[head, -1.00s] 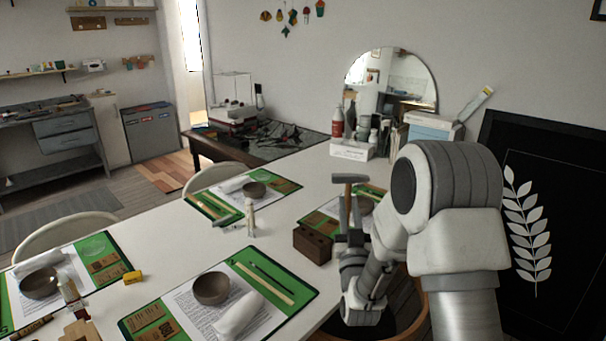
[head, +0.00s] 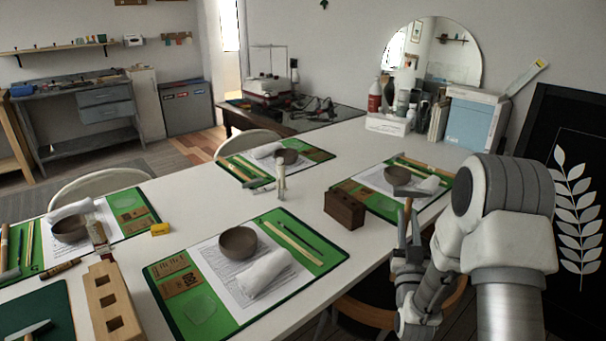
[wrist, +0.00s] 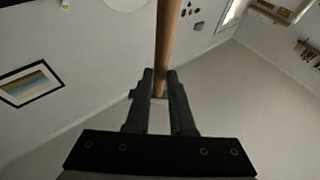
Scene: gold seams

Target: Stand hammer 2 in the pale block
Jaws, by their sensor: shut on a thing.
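My gripper (head: 408,243) is shut on the wooden handle of a hammer (head: 407,206), held upright with its grey head at the top. The handle also runs between my gripper's fingers (wrist: 161,78) in the wrist view, where the hammer (wrist: 166,35) extends past the top edge. I cannot tell this hammer's number. The pale block (head: 120,305), light wood with square holes in its top, stands at the lower left of the table, far from my gripper. A second hammer (head: 30,330) lies on a dark green mat at the lower left corner.
A dark brown block (head: 345,210) stands left of my gripper. Green place mats (head: 170,270) with bowls (head: 238,243) and rolled cloths cover much of the white table (head: 195,208).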

